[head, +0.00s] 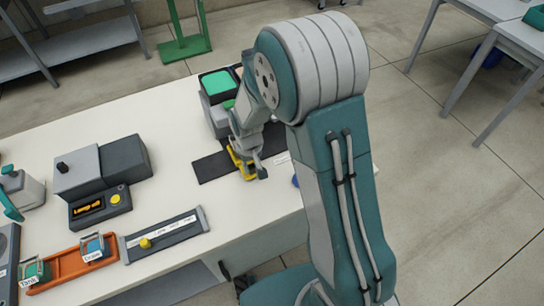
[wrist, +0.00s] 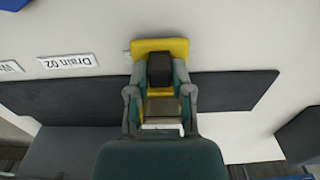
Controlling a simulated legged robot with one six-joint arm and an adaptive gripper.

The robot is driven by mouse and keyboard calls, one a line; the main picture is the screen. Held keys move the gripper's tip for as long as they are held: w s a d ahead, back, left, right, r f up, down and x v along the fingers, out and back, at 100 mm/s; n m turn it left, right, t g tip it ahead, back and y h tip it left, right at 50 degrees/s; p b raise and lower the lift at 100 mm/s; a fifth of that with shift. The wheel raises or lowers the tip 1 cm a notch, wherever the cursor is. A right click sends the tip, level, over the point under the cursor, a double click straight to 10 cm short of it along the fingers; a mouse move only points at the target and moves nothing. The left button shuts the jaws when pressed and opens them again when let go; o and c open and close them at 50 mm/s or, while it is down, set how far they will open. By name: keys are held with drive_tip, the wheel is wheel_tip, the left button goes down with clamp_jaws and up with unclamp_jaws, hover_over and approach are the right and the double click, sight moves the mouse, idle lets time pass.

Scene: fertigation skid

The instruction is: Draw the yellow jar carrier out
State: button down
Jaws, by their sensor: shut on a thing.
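The yellow jar carrier (head: 238,163) is at the dark mat (head: 210,168) on the white bench, partly hidden by my gripper in the head view. In the wrist view the carrier (wrist: 160,45) shows as a yellow frame with a dark block at its middle. My gripper (wrist: 160,100) is shut on it, with one finger on each side. In the head view my gripper (head: 247,148) points down at the mat. I cannot tell whether the carrier touches the mat. No jar shows clearly.
A grey unit with a green top (head: 218,88) stands behind my gripper. A grey box device (head: 100,170), a slider panel (head: 163,236) and an orange tray (head: 72,267) are to the left. A "Drain 02" label (wrist: 68,61) lies beside the mat. Bare bench lies between the mat and panel.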

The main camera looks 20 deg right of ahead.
drive_tip(key=a, duration=0.3)
drive_tip(key=s+a, duration=0.1)
drive_tip(key=a, duration=0.3)
drive_tip(key=s+a, duration=0.1)
drive_tip(key=a, duration=0.2)
drive_tip(key=shift+s+a, duration=0.1)
drive_tip(key=shift+a, duration=0.2)
drive_tip(key=c, duration=0.6)
unclamp_jaws()
drive_tip(key=shift+a, duration=0.1)
drive_tip(key=shift+o, duration=0.4)
drive_tip(key=shift+a, duration=0.25)
drive_tip(key=shift+d+r, duration=0.1)
drive_tip(key=shift+d, duration=0.05)
wheel_tip(320, 180, up, 12)
drive_tip(key=shift+a+f, duration=0.2)
drive_tip(key=shift+f, duration=0.05)
